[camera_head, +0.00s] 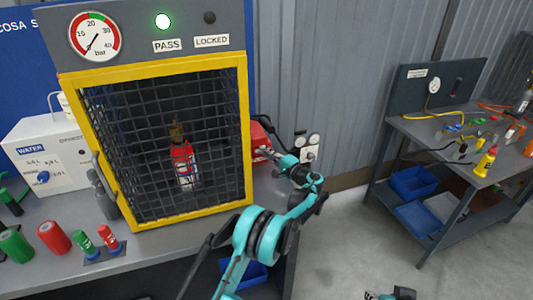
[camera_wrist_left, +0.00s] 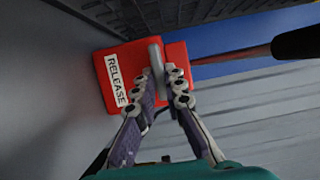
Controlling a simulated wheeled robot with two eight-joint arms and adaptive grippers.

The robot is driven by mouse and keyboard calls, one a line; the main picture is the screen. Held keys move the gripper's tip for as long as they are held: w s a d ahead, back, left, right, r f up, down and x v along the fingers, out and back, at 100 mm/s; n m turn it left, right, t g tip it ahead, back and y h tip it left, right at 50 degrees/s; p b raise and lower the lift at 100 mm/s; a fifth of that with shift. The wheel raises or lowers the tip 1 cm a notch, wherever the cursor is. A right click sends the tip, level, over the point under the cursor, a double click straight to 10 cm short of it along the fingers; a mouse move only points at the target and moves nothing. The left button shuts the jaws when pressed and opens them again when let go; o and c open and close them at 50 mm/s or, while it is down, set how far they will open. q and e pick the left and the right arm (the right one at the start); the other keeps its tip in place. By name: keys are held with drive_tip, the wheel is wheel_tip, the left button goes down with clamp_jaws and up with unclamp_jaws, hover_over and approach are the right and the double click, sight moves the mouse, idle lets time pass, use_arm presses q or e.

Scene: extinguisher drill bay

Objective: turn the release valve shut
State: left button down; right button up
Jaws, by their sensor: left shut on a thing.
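The release valve is a red box (camera_head: 258,141) on the right side of the yellow-framed cage. In the left wrist view the red box (camera_wrist_left: 123,68) has a white RELEASE label and a grey bar handle (camera_wrist_left: 155,52). My left gripper (camera_head: 266,154) reaches it from the right; its fingers (camera_wrist_left: 161,77) are shut on the handle, one on each side. The handle's lower end is hidden between the fingers.
A red extinguisher (camera_head: 184,165) stands inside the mesh cage (camera_head: 248,92). Above it are a pressure gauge (camera_head: 95,37), a lit green PASS lamp (camera_head: 162,21) and a dark LOCKED lamp (camera_head: 209,17). A side workbench (camera_head: 440,135) stands right, with open floor between.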

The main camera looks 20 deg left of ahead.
use_arm(q)
drive_tip(key=c, duration=1.6)
unclamp_jaws()
drive_tip(key=shift+d, duration=0.1)
drive_tip(key=v, duration=1.2)
drive_tip(key=shift+f, duration=0.15)
